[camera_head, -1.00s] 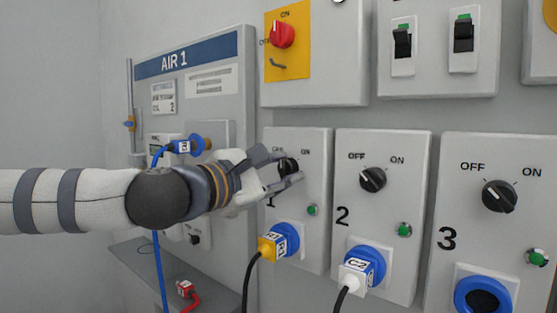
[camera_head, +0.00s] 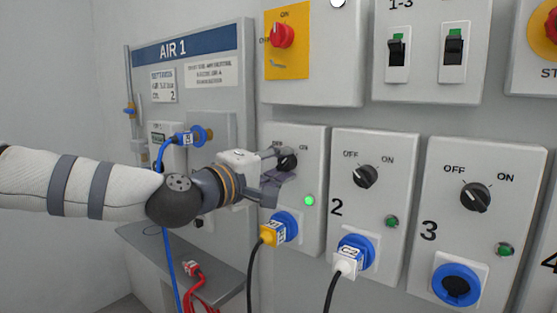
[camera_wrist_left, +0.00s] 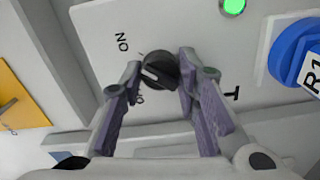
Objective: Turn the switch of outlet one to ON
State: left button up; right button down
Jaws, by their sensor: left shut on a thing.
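The black switch knob of outlet one (camera_head: 288,158) is on the upper part of the left outlet panel (camera_head: 315,150). My left gripper (camera_head: 282,165) is shut on this knob, a finger on either side. In the left wrist view the knob (camera_wrist_left: 162,75) sits between the fingertips (camera_wrist_left: 160,65), its white mark on the side of the ON and OFF labels. The fingers partly hide the knob and labels, so its exact angle is hard to tell. The small lamp (camera_head: 309,201) of outlet one is lit bright green. My right gripper is not in view.
A yellow plug (camera_head: 273,233) sits in outlet one's blue socket just below my gripper. Outlet two's knob (camera_head: 365,176) and white plug (camera_head: 347,262) are to the right. A blue hose (camera_head: 168,260) hangs below my left arm.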

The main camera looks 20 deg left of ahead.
pick_arm(q)
jog(key=shift+m, duration=0.5)
jog(key=o, duration=1.2)
jog(key=shift+c, duration=0.2)
jog(key=v, duration=1.2)
